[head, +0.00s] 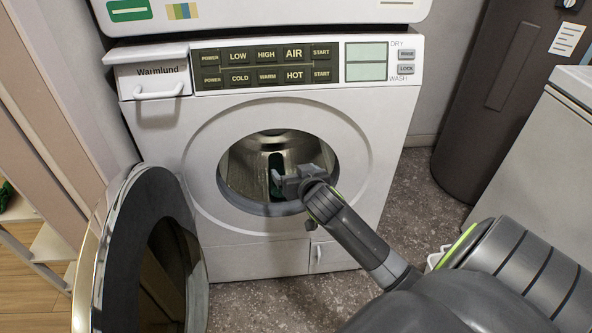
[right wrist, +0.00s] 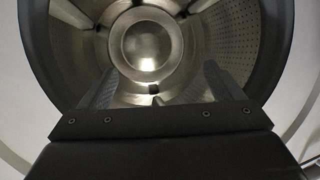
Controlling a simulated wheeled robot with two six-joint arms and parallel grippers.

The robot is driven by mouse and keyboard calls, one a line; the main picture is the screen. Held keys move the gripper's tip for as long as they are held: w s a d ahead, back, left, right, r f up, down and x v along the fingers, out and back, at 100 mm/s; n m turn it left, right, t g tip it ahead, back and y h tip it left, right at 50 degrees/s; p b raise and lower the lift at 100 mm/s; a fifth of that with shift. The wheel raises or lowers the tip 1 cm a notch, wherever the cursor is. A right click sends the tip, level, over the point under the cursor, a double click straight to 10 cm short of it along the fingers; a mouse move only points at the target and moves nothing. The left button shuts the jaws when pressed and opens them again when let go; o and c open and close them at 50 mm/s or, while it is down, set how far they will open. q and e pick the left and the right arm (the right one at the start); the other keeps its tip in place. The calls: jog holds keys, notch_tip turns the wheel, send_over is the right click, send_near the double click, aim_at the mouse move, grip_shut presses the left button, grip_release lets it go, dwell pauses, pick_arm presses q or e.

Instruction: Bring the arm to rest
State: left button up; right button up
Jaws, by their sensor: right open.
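My right arm (head: 355,235) reaches from the lower right to the washer's round opening. My right gripper (head: 281,178) is at the mouth of the drum, its tips inside. In the right wrist view the two fingers of this gripper (right wrist: 158,88) stand wide apart with nothing between them. The washer (head: 400,135) is white, and its round door (head: 150,255) hangs open to the left. The metal drum (right wrist: 240,45) looks empty in the right wrist view. A dark green patch shows by the fingers in the head view; I cannot tell what it is. My left gripper is not in view.
A detergent drawer (head: 152,78) and a button panel (head: 265,66) are above the opening. Another white appliance (head: 545,140) and a dark cylinder (head: 490,90) stand at the right. Speckled floor (head: 415,190) shows between them and the washer. A wooden shelf (head: 40,245) is at the left.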

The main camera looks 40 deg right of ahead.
jog(key=shift+s+a+r, duration=0.1)
jog(key=shift+s, duration=0.15)
dwell(0.4)
